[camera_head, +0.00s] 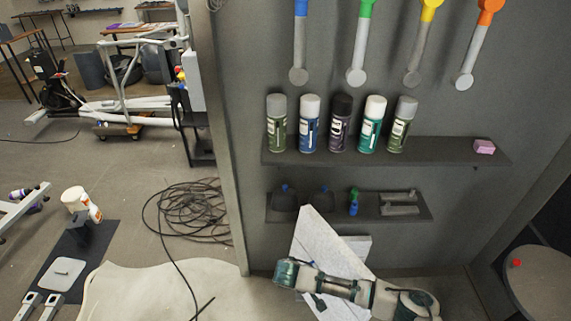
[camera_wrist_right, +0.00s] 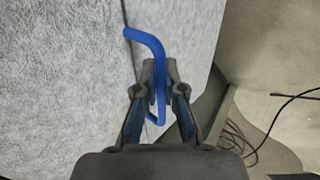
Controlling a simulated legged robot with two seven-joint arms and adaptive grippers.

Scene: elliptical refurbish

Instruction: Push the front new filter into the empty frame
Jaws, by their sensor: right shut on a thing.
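A white filter panel (camera_head: 318,238) with a rough fibrous face stands tilted at the lower middle of the head view. A second pale panel (camera_head: 358,244) shows partly behind it. In the right wrist view a fibrous white face (camera_wrist_right: 60,80) fills the left, with a seam beside another pale panel. My right gripper (camera_wrist_right: 160,78) is shut on a bent blue handle (camera_wrist_right: 147,42) in front of the panels. In the head view my right arm crosses the lower part of the filter, and the fingers cannot be made out. I cannot make out the empty frame. My left gripper is not in view.
A shelf (camera_head: 455,153) with several spray cans (camera_head: 340,123) and a pink block (camera_head: 484,147) is on the grey wall. A lower shelf (camera_head: 343,212) holds small tools. Coiled black cable (camera_head: 190,215) lies on the floor to the left. A round table (camera_head: 545,280) stands at right.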

